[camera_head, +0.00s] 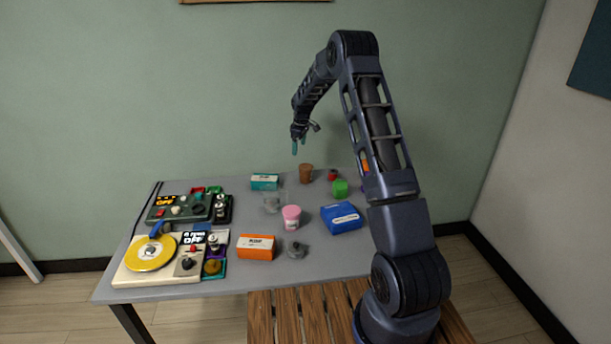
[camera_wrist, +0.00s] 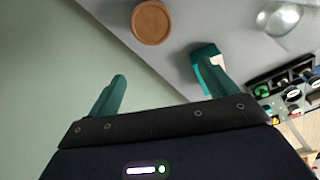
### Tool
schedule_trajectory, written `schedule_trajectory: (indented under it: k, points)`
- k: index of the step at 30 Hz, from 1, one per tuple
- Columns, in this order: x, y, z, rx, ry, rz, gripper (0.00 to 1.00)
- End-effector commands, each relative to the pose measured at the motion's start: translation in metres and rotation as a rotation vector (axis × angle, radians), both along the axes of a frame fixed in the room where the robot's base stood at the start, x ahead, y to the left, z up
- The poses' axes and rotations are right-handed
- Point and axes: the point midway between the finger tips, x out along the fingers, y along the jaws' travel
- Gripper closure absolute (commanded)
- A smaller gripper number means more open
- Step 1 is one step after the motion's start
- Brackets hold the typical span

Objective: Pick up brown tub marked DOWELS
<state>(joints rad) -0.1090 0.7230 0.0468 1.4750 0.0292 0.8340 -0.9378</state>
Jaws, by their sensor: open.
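The brown tub (camera_head: 306,173) stands upright near the back edge of the grey table in the head view. In the wrist view the brown tub (camera_wrist: 152,22) shows from above as a round brown top, beyond the fingertips and between their lines. No marking on it can be read. My gripper (camera_head: 298,148) hangs above the back of the table, up and slightly left of the tub, and is apart from it. In the wrist view my gripper (camera_wrist: 163,80) has its two teal fingers spread wide with nothing between them.
A teal box (camera_head: 265,181) stands left of the tub and a clear container (camera_head: 271,203) in front of it. A red item (camera_head: 332,175) and a green tub (camera_head: 340,188) are to its right. A pink tub (camera_head: 291,217), blue box (camera_head: 341,217) and orange box (camera_head: 257,247) stand nearer.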

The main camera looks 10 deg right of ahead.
Motion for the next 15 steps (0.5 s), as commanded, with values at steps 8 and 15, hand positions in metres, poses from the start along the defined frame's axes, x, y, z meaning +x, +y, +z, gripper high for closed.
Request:
schedule_trajectory:
  k: [8, 15]
  points:
    - [-0.005, -0.027, 0.012, -0.067, 0.091, 0.073, 0.15]
    - [-0.006, -0.028, -0.023, -0.074, 0.102, 0.079, 0.15]
